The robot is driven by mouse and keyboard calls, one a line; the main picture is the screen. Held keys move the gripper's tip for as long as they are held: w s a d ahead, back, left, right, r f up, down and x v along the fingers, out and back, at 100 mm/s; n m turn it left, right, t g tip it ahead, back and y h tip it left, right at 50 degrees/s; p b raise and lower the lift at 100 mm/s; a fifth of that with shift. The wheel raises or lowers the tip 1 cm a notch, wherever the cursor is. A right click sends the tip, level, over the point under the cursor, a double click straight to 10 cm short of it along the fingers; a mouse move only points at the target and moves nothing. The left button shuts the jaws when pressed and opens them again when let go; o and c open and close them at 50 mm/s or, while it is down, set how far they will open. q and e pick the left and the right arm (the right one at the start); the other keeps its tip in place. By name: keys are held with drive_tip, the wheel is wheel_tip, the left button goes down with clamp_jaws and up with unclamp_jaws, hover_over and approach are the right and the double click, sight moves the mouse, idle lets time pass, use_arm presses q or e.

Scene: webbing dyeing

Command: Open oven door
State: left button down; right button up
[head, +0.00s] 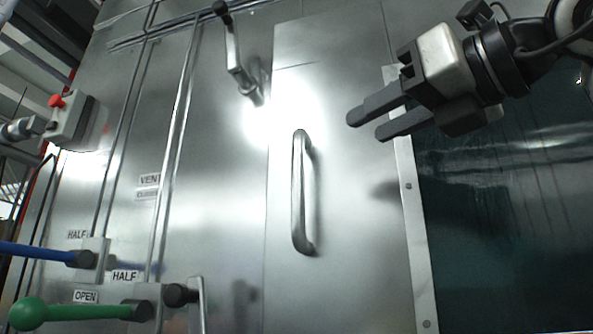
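The oven door (345,250) is a shiny steel panel and looks shut, its left edge flush with the steel wall. A vertical bar handle (298,190) is fixed on it near the middle of the head view. My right gripper (366,127) comes in from the upper right. Its two dark fingers are apart with nothing between them. They point left and downward, up and to the right of the handle, not touching it. My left gripper is not in view.
A metal lever (236,66) with a black knob sits above and left of the handle. A blue lever (40,253) and a green lever (75,312) stick out at lower left. A red-button box (72,120) is at left. A dark window (500,220) fills the right.

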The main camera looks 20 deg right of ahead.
sight(303, 159)
drive_tip(key=p+x, duration=0.2)
drive_tip(key=x, duration=1.2)
drive_tip(key=shift+w+a, duration=0.2)
drive_tip(key=shift+w, duration=0.1)
